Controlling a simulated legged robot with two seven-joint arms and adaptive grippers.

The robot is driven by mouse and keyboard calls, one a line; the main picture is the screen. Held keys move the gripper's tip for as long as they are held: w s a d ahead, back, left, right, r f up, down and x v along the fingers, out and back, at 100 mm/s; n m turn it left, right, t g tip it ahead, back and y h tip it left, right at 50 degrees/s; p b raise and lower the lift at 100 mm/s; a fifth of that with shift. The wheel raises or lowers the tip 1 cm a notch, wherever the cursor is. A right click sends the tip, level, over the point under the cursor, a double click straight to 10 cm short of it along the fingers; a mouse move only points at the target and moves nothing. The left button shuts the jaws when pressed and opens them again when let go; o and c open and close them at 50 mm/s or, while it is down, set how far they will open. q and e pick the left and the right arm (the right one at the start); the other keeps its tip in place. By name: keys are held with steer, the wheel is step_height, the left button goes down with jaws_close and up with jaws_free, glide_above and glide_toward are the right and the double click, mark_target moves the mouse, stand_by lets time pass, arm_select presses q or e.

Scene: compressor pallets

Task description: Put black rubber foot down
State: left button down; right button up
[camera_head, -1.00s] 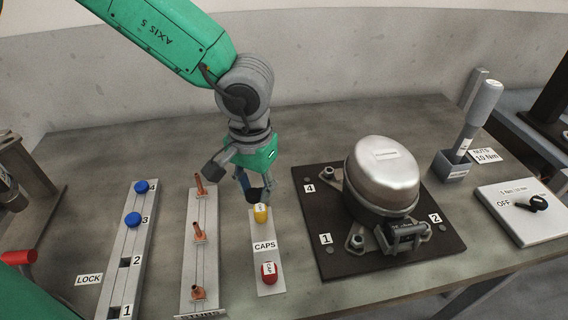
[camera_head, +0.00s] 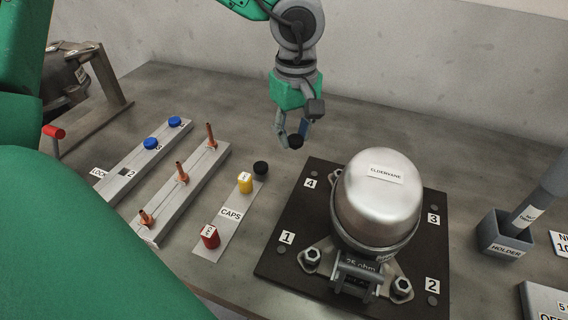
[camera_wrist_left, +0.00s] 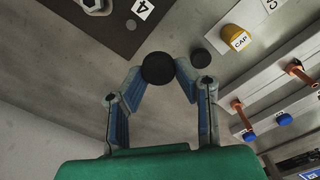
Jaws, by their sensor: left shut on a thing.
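My left gripper (camera_head: 292,138) is shut on a black rubber foot (camera_head: 295,142), a short round disc. It holds the foot at its fingertips, behind the "4" corner of the dark base plate (camera_head: 275,262); its height above the table is hard to tell. The left wrist view shows the held foot (camera_wrist_left: 158,68) between the blue-grey fingers. A second black disc (camera_head: 260,167) lies on the table by the yellow cap, and it also shows in the left wrist view (camera_wrist_left: 201,58). The silver compressor (camera_head: 380,205) sits on the plate. My right gripper is not in view.
A CAPS strip (camera_head: 229,215) holds a yellow cap (camera_head: 245,183) and a red cap (camera_head: 210,237). Beside it are a rail with copper pieces (camera_head: 183,172) and a LOCK rail with blue caps (camera_head: 150,144). A tool holder (camera_head: 503,236) stands right. Table behind the plate is clear.

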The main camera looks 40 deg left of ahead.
arm_select(q)
steer(key=n, duration=0.2)
steer(key=shift+w+a+r+n, duration=0.25)
steer(key=shift+a+n, duration=0.1)
steer(key=shift+n, duration=0.05)
steer(key=n, duration=0.2)
steer(key=r+n+b, duration=0.1)
steer(key=n, duration=0.1)
steer(key=shift+w+d+r, duration=0.1)
steer(key=shift+d+r, duration=0.1)
steer(key=shift+d+f+n, duration=0.1)
steer(key=shift+f+n, duration=0.05)
steer(key=shift+n, duration=0.15)
steer(key=b, duration=0.2)
glide_above(291, 171)
steer(key=a, duration=0.1)
step_height(291, 171, down, 6)
steer(key=shift+w, duration=0.1)
steer(key=f, duration=0.1)
steer(key=f+b, duration=0.1)
steer(key=f, duration=0.1)
steer(key=shift+d+f, duration=0.3)
steer(key=shift+d, duration=0.3)
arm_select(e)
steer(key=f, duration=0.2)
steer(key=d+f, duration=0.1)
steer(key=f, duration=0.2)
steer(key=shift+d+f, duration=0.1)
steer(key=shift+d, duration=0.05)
